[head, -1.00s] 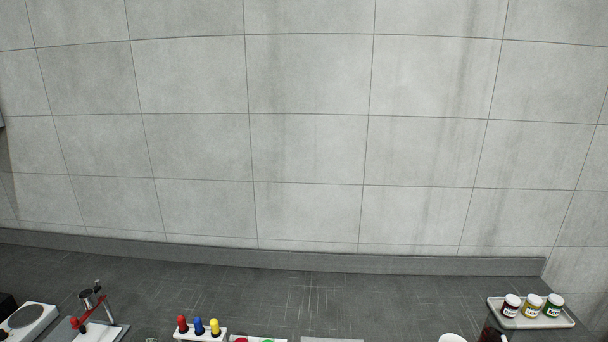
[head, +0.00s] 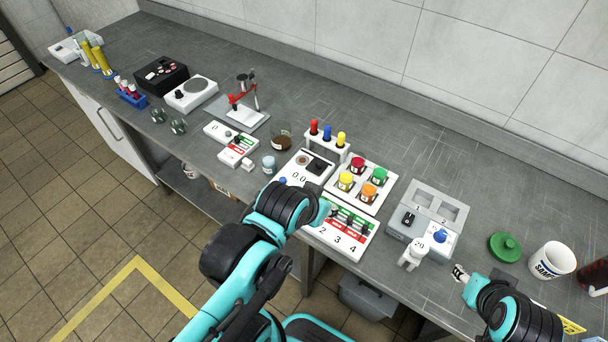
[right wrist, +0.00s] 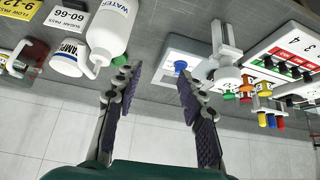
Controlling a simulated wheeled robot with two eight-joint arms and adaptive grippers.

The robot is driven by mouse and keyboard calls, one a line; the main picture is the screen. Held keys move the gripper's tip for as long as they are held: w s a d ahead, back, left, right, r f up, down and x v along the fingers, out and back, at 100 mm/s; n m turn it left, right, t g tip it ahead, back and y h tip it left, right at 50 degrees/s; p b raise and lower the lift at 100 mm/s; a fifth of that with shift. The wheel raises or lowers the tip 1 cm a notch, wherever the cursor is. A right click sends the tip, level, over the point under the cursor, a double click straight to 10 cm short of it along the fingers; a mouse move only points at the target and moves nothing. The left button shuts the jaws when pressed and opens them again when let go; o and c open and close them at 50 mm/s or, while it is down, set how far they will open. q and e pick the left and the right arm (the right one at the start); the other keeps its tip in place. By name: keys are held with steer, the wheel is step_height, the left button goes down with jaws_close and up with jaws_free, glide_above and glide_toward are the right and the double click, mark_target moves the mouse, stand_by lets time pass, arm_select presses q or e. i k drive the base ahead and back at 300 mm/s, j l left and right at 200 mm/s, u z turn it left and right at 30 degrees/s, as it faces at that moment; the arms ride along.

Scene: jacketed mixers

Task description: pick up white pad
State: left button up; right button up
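I cannot tell for certain which thing is the white pad. A small white block (head: 248,165) lies on the counter beside a white numbered panel, left of the white scale (head: 299,178). My right gripper (head: 461,273) is over the counter's front, right of the grey two-slot unit (head: 428,207). The right wrist view shows its fingers (right wrist: 155,88) spread apart with nothing between them.
A white tray (head: 378,203) holds red, green, yellow and orange jars. A rack (head: 326,140) holds three coloured-topped tubes. A green lid (head: 504,246) and a white mug (head: 551,261) stand at right. A white WATER bottle (right wrist: 109,28) is near my right fingers. The back counter strip is mostly clear.

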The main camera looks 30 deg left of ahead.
mark_target(247, 165)
steer(key=u, duration=1.6)
steer(key=i+j, duration=0.2)
steer(key=j, duration=0.15)
steer(key=i+j, duration=0.2)
steer(key=j, duration=0.2)
steer(key=i+j, duration=0.15)
steer(key=j, duration=0.2)
steer(key=i+j+z, duration=0.1)
steer(key=j, duration=0.3)
steer(key=i, duration=0.1)
